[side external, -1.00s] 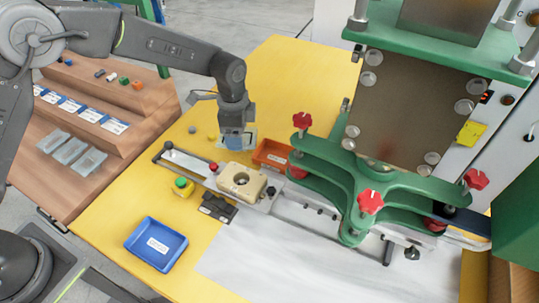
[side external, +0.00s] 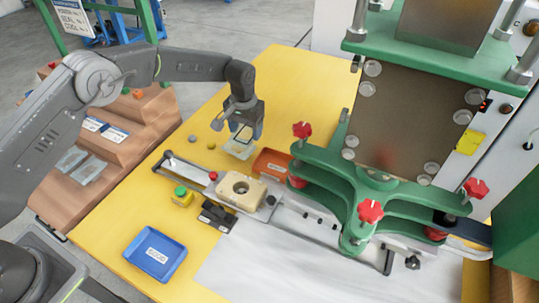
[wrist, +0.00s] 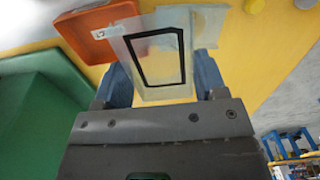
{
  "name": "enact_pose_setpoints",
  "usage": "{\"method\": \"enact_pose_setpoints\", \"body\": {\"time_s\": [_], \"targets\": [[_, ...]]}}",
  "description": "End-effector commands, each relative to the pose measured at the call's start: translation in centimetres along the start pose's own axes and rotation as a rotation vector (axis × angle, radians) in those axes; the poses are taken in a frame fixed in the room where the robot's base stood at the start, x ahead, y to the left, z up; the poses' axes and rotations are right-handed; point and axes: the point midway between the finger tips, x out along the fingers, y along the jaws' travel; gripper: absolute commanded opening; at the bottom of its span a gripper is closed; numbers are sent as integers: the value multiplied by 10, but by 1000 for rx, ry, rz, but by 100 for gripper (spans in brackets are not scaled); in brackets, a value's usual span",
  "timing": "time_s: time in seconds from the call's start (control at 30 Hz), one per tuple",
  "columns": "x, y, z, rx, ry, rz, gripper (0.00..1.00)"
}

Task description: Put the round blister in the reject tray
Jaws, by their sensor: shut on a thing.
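My gripper (side external: 243,138) is above the yellow table, just left of the orange tray. It is shut on a clear, flat-looking blister (wrist: 150,82) with a black four-sided outline. No round shape shows on the held piece. In the wrist view it stands between the blue fingers and overlaps the orange tray's edge in the picture. The orange tray (side external: 272,164) also shows in the wrist view (wrist: 85,32). A blue tray (side external: 172,243) with a white label stands at the front left. I cannot tell from the labels which tray is the reject one.
Another translucent piece (wrist: 208,30) lies behind the held one. A cream fixture (side external: 252,198) with a round hole sits on the rail in front. The green press with red knobs (side external: 370,211) stands to the right.

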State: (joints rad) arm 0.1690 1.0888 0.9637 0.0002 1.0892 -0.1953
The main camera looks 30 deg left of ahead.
Motion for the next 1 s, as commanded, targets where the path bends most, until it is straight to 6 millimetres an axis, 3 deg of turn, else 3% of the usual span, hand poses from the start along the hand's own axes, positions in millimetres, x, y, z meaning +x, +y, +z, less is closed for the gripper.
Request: {"method": "enact_pose_setpoints", "body": {"time_s": [0.2, 0.33, 0.57, 0.8, 1.0], "targets": [[28, 45, -8, 3, 0, 0, 50], [35, 57, -10, 3, 1, 0, 50], [44, 63, -11, 0, -1, 0, 50], [76, 62, -10, 1, -1, 0, 50], [78, 62, -11, 1, 1, 1, 50]]}}
